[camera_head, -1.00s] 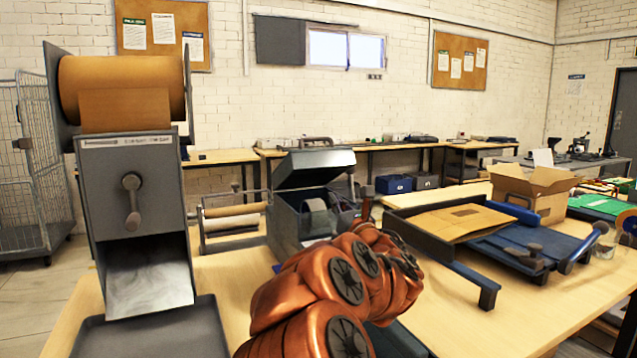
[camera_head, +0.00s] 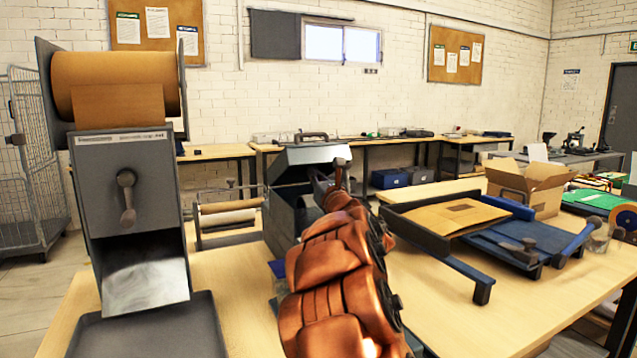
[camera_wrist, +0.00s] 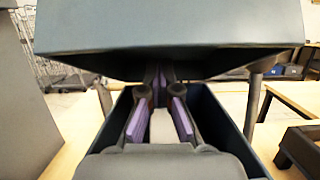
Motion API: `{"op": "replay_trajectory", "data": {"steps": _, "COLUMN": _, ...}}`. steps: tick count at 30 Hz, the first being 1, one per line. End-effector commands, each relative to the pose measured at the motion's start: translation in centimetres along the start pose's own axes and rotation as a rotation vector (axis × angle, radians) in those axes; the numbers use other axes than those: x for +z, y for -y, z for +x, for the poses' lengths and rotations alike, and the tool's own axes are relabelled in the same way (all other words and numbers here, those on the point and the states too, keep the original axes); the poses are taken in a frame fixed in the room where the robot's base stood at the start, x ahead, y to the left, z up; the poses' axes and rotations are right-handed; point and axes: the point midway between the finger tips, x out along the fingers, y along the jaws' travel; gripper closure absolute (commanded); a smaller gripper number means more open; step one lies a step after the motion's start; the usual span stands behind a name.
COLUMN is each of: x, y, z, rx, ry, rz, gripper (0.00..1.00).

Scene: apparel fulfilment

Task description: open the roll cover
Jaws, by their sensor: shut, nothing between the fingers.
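The roll cover (camera_head: 312,154) is the grey-teal lid with a dark handle on top of a dark box (camera_head: 283,216) on the table. The lid stands partly raised, tilted, with a gap below it. In the wrist view the lid (camera_wrist: 170,28) fills the top, and the box's walls (camera_wrist: 209,103) stand on both sides below. My gripper (camera_wrist: 158,76), with purple-edged fingers, is shut and empty. It points into the gap beneath the lid's near edge; I cannot tell whether it touches the lid. In the head view my copper-coloured arm hides part of the box's front.
A paper-roll dispenser (camera_head: 130,180) with a tray stands close on the left. A roll on a rod stand (camera_head: 228,215) is behind. On the right are a tray with a brown mailer (camera_head: 458,217), a blue fixture (camera_head: 525,240) and an open carton (camera_head: 530,185).

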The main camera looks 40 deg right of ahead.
Motion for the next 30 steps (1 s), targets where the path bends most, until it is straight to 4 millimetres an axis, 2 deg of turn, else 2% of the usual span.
{"op": "replay_trajectory", "data": {"steps": 1, "x": 0.8, "y": -0.1, "z": 0.6, "rx": 0.003, "ry": 0.006, "rz": 0.000, "gripper": 1.00}}
{"op": "replay_trajectory", "data": {"steps": 6, "x": 1.9, "y": -0.1, "z": 1.7, "rx": 0.002, "ry": 0.004, "rz": 0.000, "gripper": 1.00}}
{"op": "replay_trajectory", "data": {"steps": 30, "x": 3.0, "y": 0.4, "z": 2.4, "rx": -0.004, "ry": -0.014, "rz": -0.003, "gripper": 1.00}}
